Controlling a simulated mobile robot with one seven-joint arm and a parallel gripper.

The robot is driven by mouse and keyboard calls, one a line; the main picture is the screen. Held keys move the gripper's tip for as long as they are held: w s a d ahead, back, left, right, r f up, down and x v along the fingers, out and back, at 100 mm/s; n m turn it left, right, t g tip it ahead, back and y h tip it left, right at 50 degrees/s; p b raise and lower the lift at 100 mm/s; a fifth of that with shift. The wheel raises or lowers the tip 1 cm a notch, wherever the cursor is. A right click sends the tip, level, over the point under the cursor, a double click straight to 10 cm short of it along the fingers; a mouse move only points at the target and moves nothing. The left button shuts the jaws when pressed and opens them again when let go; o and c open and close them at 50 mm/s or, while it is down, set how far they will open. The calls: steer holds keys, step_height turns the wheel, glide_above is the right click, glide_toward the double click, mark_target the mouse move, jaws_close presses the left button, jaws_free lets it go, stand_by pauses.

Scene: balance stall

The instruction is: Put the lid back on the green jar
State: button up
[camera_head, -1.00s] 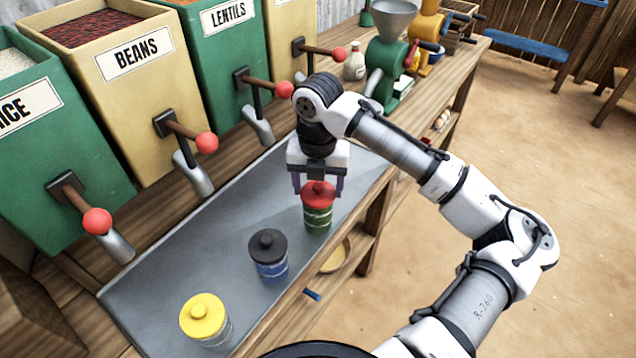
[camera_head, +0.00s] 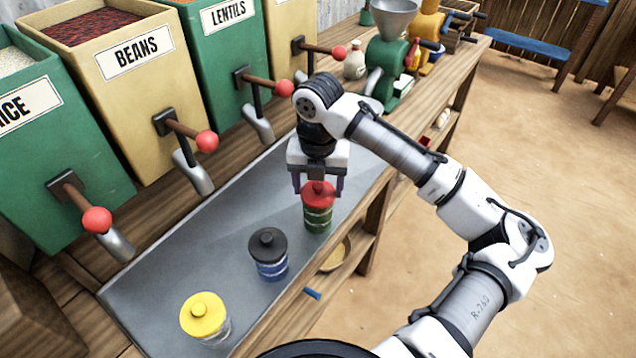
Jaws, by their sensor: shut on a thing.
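The green jar (camera_head: 318,219) stands upright on the grey metal counter top, near its front edge. A red lid (camera_head: 318,195) sits at the top of the jar; whether it is fully seated I cannot tell. My gripper (camera_head: 318,190) points down right over the jar, with its purple fingers on either side of the red lid, shut on it. The upper part of the lid's knob is partly hidden by the gripper.
A blue jar with a black lid (camera_head: 267,242) and a clear jar with a yellow lid (camera_head: 203,315) stand nearer on the counter (camera_head: 165,285). Bins with red-knobbed levers (camera_head: 206,141) line the back. A green grinder (camera_head: 388,65) stands at the far end.

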stand_by(0.3)
steer(key=o, duration=1.2)
steer(key=shift+r, duration=0.1)
steer(key=shift+r+p, duration=2.8)
steer(key=shift+r, duration=0.6)
steer(key=shift+c, duration=0.2)
jaws_close()
steer(key=shift+f, duration=0.2)
